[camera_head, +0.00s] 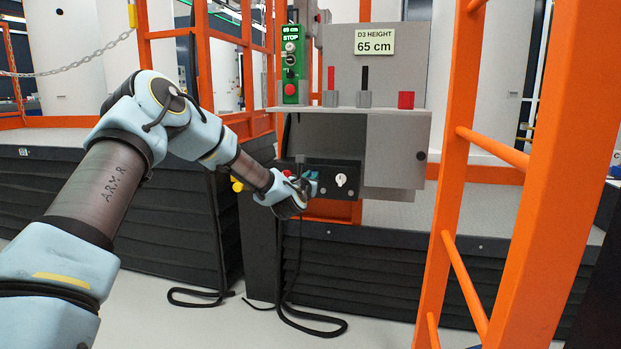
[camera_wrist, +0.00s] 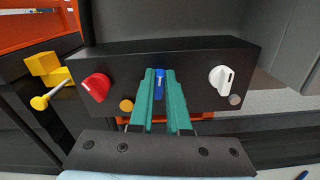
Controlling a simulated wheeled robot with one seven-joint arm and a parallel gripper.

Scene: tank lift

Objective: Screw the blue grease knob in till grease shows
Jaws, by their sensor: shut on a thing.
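The blue grease knob (camera_wrist: 160,83) sits on the front face of a black box (camera_wrist: 205,62), between a red knob (camera_wrist: 97,87) and a white knob (camera_wrist: 221,78). My gripper (camera_wrist: 160,85) has its green fingers shut on the blue knob from the front. In the head view my gripper (camera_head: 308,184) reaches the black box (camera_head: 335,172), and the blue knob is mostly hidden by the fingers there. The white knob (camera_head: 341,180) shows right of my gripper. I see no grease in either view.
A yellow handle (camera_wrist: 40,101) sticks out left of the box. A grey panel (camera_head: 390,75) with a "65 cm" sign and a shelf (camera_head: 390,110) is above. Orange posts (camera_head: 545,190) stand at the right. A black cable (camera_head: 310,325) lies on the floor.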

